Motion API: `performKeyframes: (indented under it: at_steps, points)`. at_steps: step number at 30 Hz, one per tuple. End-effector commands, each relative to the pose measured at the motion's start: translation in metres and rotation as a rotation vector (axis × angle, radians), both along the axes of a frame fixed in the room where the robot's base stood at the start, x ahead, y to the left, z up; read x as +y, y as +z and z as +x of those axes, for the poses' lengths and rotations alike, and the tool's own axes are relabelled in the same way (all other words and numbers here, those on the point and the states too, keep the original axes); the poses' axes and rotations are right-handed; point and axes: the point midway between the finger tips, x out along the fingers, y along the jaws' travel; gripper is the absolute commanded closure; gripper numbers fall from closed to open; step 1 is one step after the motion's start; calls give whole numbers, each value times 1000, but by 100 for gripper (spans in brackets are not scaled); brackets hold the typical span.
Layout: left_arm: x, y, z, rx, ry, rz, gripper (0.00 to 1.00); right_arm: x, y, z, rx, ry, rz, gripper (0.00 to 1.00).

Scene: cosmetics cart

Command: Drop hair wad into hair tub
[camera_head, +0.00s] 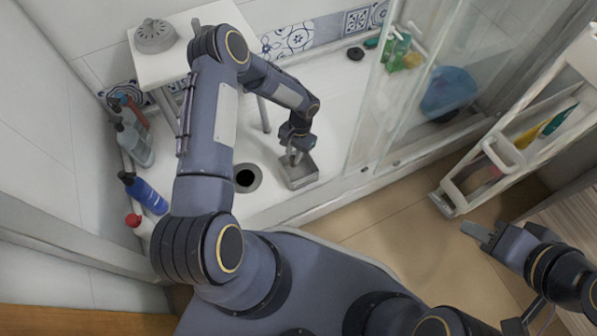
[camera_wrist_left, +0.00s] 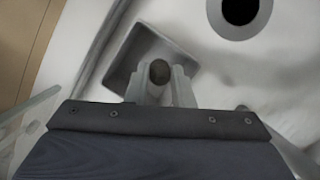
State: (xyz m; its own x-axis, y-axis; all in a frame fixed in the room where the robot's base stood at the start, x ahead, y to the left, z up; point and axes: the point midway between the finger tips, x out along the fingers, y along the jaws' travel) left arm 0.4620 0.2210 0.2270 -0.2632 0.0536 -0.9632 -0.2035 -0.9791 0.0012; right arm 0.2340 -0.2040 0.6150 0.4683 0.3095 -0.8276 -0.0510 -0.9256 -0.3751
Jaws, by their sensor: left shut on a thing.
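The hair wad (camera_wrist_left: 159,72) is a small dark round clump between the fingertips of my left gripper (camera_wrist_left: 160,88). My left gripper (camera_head: 292,156) is shut on it and is over the hair tub. The hair tub (camera_head: 304,183) is a grey open box on the white shower floor beside the drain hole. In the left wrist view the tub (camera_wrist_left: 119,76) lies beneath the wad, its inside partly hidden by the fingers. My right gripper (camera_head: 483,236) is at the right, over the floor, away from the tub; its finger gap is unclear.
The round drain hole (camera_head: 247,178) is left of the tub. Several bottles (camera_head: 146,193) line the left wall. A white stool (camera_head: 165,63) stands behind. A glass panel (camera_head: 420,100) and a white cart (camera_head: 530,120) are at the right.

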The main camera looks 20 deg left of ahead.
Motion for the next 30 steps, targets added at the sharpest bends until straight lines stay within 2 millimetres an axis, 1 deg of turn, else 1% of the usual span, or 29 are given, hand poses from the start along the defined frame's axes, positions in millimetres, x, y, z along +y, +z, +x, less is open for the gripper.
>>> performKeyframes:
  at_steps: [1, 3, 12, 13, 18, 19, 26, 28, 30]
  points:
    - [0, -9, 0, 0, 1, -1, 100, 0, -7, 0, 0, 0, 0, 63]
    - [0, -14, 0, 0, 1, -1, 100, 0, -9, 0, 0, 0, 0, 63]
    - [0, -15, 0, -1, 1, 0, 100, 0, -9, 0, 0, 0, 0, 63]
    - [0, -15, 0, -1, 1, 0, 78, 0, -9, 0, 0, 0, 0, 63]
    - [0, -15, 0, 0, 1, 0, 55, 0, -9, 0, 0, 0, 0, 63]
    - [0, -15, 0, 0, 1, 0, 53, 0, -9, 0, 0, 0, 0, 63]
    - [0, -14, 0, 0, 1, 0, 53, 0, -9, 0, 0, 0, 0, 63]
    - [0, -11, 1, -1, 1, 0, 53, 0, -7, 0, 0, 0, 0, 63]
    - [0, -3, 3, -3, 1, 1, 53, 0, -4, 0, 0, 0, 0, 63]
